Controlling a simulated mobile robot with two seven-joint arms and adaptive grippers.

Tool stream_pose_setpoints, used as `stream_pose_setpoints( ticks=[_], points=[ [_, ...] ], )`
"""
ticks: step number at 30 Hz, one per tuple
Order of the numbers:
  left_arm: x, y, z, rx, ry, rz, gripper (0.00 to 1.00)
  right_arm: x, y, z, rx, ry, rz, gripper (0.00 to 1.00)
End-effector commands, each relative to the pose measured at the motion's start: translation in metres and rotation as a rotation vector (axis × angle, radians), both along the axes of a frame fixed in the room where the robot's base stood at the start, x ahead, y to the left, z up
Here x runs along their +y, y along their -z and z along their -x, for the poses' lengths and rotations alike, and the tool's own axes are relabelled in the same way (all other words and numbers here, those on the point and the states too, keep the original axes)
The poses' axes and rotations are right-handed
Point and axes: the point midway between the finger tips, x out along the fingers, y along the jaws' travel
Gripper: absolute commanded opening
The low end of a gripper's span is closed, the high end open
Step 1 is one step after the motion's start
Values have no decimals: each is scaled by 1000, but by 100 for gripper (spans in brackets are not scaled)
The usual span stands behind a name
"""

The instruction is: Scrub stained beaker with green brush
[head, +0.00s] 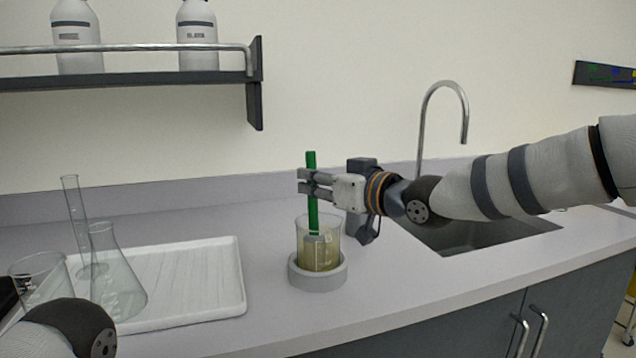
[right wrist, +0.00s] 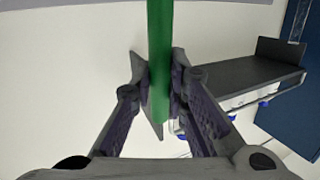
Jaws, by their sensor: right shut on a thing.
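The stained beaker (head: 322,252) is clear glass with a yellowish-brown stain on its lower part. It stands upright in a grey ring-shaped holder (head: 317,277) on the counter. My right gripper (head: 306,183) is shut on the upright handle of the green brush (head: 312,216), above the beaker. The brush goes down into the beaker, and its head shows only dimly through the stained glass. The green handle (right wrist: 159,62) also stands between the fingers in the right wrist view. My left arm shows at the lower left of the head view; its gripper's fingers are not visible.
A white ribbed tray (head: 215,301) with clear glassware, including a flask (head: 112,275), lies to the left. A sink (head: 480,236) with a curved faucet (head: 423,120) is behind my right arm. A shelf (head: 130,77) holds two bottles. Counter space around the holder is clear.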

Motion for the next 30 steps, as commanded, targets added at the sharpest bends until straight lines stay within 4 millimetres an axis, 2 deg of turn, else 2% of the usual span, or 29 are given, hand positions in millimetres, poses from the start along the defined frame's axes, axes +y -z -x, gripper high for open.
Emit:
stream_pose_setpoints(
  ticks=[10, 24, 30],
  points=[
    [0, 8, 8, 30, 0, 0, 59, 7, 2, -9, 1, -1, -2, 0],
    [0, 9, 9, 32, 0, 0, 59, 6, -35, -8, -1, 0, -2, 0],
    [0, 9, 9, 32, 0, 0, 59, 6, -39, -8, -1, 0, -1, 0]
  ],
)
